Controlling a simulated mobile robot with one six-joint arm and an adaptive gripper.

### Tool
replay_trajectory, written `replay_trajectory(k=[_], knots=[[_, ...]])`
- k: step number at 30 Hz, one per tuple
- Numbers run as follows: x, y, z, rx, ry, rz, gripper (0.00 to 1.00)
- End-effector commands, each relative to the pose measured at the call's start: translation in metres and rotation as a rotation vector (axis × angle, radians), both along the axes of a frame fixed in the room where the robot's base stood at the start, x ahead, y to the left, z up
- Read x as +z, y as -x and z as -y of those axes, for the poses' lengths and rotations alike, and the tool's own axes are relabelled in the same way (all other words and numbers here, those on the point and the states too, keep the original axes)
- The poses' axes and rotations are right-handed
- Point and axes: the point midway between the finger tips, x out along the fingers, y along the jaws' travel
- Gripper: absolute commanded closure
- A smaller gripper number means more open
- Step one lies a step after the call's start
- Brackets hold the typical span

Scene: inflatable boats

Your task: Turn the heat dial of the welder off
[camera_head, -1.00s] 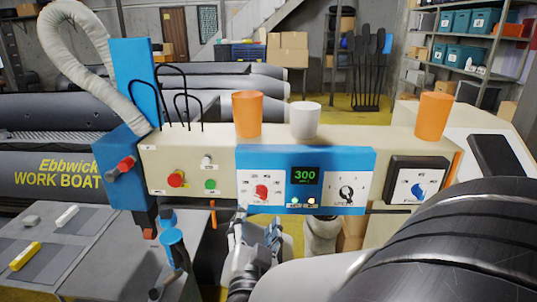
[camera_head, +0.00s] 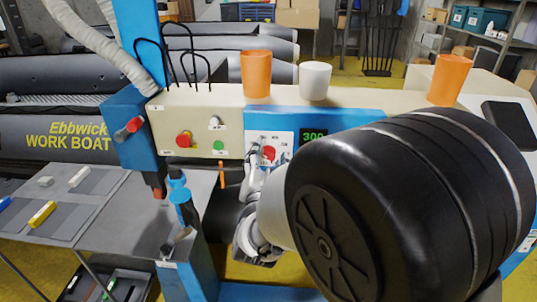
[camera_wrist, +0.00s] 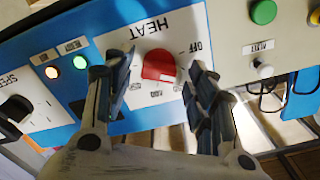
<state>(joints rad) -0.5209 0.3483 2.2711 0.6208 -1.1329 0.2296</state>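The welder (camera_head: 229,105) has a blue front panel with a lit display (camera_head: 312,135) reading 300. The red heat dial (camera_head: 269,153) is on the white plate at the panel's left. In the wrist view the dial (camera_wrist: 160,66) shows upside down, with HEAT above it and OFF to its upper right. A pale mark shows on its lower edge; its exact setting is unclear. My gripper (camera_wrist: 157,70) is open, with one finger on each side of the dial and gaps visible on both sides. In the head view my gripper (camera_head: 260,160) is at the dial.
Two orange cups (camera_head: 255,75) (camera_head: 450,80) and a white cup (camera_head: 315,80) stand on top of the welder. My arm hides the panel's right part. A grey table (camera_head: 120,225) is at left.

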Motion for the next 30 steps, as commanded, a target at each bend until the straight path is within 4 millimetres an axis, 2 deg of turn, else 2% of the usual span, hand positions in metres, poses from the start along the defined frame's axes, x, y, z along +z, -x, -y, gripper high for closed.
replay_trajectory(k=[2, 17, 23, 30], knots=[[0.0001, 0.0002, 0.0, 0.0, 0.0, 0.0, 0.56], [0.0001, 0.0003, 0.0, 0.0, 0.0, 0.0, 0.89], [0.0001, 0.0003, -0.0001, 0.0, 0.011, 0.0, 0.9], [-0.0005, 0.0003, -0.0006, 0.0, 0.102, -0.003, 0.9]])
